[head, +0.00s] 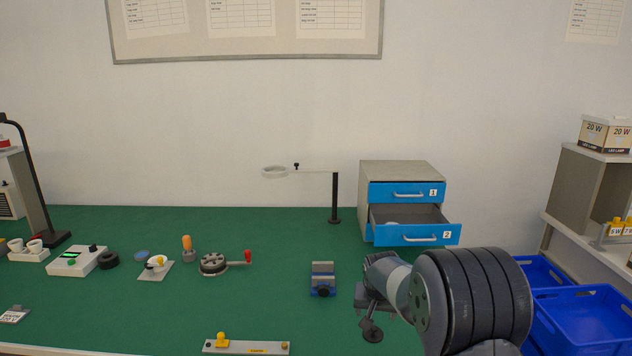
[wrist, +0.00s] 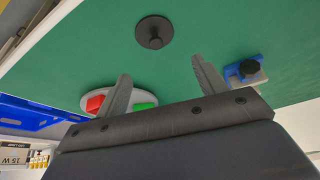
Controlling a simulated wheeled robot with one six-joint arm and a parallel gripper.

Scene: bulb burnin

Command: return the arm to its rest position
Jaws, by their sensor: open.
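My arm reaches in from the lower right of the head view, and my gripper (head: 374,302) hangs over the right part of the green bench. In the wrist view my gripper (wrist: 162,76) has its two fingers well apart, with nothing between them. Beyond the fingertips, a black disc with a knob (wrist: 154,32) sits on the bench. A grey base with a red and a green button (wrist: 96,103) shows partly behind the left finger. A blue vise (wrist: 244,70) is beside the right finger.
In the head view the vise (head: 322,280) stands left of my gripper. A cabinet (head: 403,172) behind has its lower blue drawer (head: 418,235) pulled out. A magnifier stand (head: 335,198) is near it. Blue crates (head: 585,315) are at right.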

